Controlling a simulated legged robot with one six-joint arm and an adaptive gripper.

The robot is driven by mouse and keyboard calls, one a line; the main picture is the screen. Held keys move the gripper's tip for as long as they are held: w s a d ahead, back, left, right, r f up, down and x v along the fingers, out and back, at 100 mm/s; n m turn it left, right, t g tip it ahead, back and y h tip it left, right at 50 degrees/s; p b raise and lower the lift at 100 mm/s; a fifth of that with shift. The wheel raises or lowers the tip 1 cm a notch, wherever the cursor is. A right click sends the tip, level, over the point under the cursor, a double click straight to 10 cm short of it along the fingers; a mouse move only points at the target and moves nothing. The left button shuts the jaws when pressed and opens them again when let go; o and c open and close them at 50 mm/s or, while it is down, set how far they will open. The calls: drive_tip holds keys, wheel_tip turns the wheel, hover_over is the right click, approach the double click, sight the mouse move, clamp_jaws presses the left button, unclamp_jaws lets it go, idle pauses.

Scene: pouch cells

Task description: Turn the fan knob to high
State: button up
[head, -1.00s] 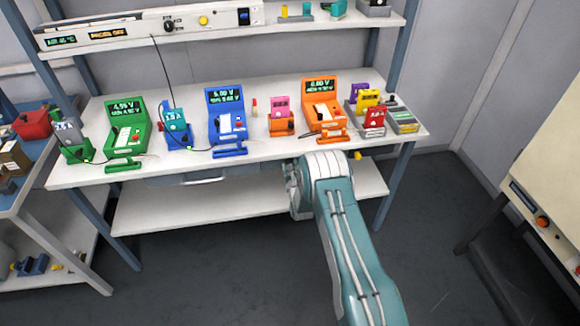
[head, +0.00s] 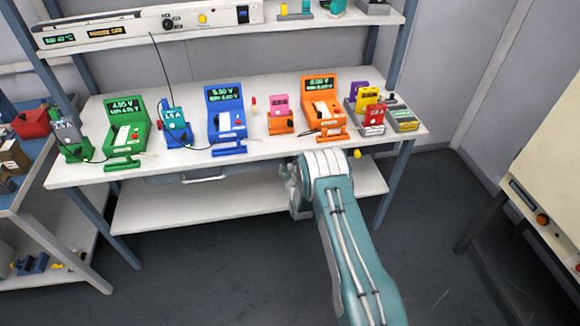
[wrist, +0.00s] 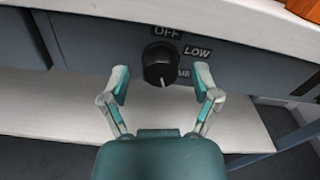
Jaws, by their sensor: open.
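A round black knob (wrist: 160,65) sits on a dark front panel under the bench top in the wrist view. Its short white mark points down in the picture. The label OFF (wrist: 167,32) is above it, LOW (wrist: 197,51) is at upper right, and a label starting "ME" (wrist: 184,73) is at right, partly hidden by a finger. No HIGH label is visible. My gripper (wrist: 161,74) is open, with one finger on each side of the knob and visible gaps to it. In the head view my arm hides this knob; my wrist is at the bench's front edge.
The bench top (head: 290,150) holds a green tester (head: 127,135), a blue tester (head: 226,120), an orange tester (head: 323,108) and several small coloured cells. Another black knob (head: 168,23) is on the upper shelf panel. A lower shelf (head: 190,215) lies beneath. Floor at right is clear.

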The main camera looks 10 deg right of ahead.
drive_tip(key=s, duration=1.2)
